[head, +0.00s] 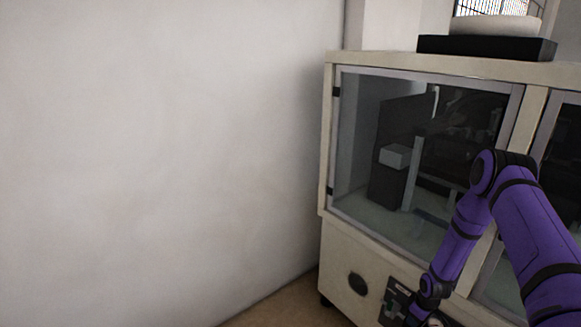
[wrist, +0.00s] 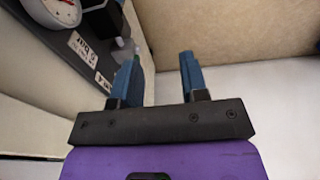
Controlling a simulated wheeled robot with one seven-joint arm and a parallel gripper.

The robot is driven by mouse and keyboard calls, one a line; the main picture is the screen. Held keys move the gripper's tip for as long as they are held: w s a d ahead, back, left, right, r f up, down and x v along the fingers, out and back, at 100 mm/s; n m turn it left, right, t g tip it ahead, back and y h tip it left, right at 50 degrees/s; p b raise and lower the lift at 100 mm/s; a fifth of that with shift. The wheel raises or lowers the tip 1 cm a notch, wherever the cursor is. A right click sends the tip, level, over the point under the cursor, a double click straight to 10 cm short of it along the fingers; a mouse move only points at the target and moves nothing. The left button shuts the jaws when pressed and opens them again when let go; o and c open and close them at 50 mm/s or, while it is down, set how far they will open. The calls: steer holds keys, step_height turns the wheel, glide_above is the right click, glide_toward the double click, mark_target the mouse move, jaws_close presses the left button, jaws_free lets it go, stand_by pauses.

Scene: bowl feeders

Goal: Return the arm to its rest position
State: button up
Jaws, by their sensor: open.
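My arm (head: 536,232), purple with black joints, reaches in from the lower right in the head view and bends down in front of the cabinet. Its gripper end is cut off by the bottom edge there. In the wrist view my gripper (wrist: 158,82) shows two blue fingers spread apart on a black mount, with nothing between them. The gripper is open and empty. A dark panel with a gauge and labels lies to the left of the fingers.
A cream cabinet (head: 341,252) with glass doors (head: 360,150) stands close to my arm. A plain white wall (head: 160,140) fills the left. A patch of brown floor (head: 285,305) shows at the bottom. The dark panel (wrist: 84,49) and white gauge (wrist: 52,10) are beside my gripper.

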steer(key=w+a+r+m+t+h, duration=0.1)
steer(key=w+r, duration=0.1)
steer(key=r, duration=1.6)
steer(key=w+a+r+m+h, duration=0.1)
steer(key=r, duration=1.6)
steer(key=s+a+r+m+t, duration=0.15)
steer(key=s+r, duration=0.25)
steer(key=r, duration=0.5)
steer(key=s+a+r+m, duration=0.1)
steer(key=s+a+r, duration=0.25)
steer(key=r, duration=0.45)
steer(key=s+a+r+m, duration=0.1)
steer(key=s+r, duration=0.3)
steer(key=s, duration=0.5)
steer(key=s+a+r+m+t, duration=0.1)
steer(key=s+a+r, duration=0.1)
steer(key=s+r, duration=0.3)
steer(key=s+a+r+m+y, duration=0.1)
steer(key=s+r, duration=0.4)
steer(key=s, duration=0.9)
steer(key=shift+a, duration=0.7)
steer(key=shift+t, duration=0.25)
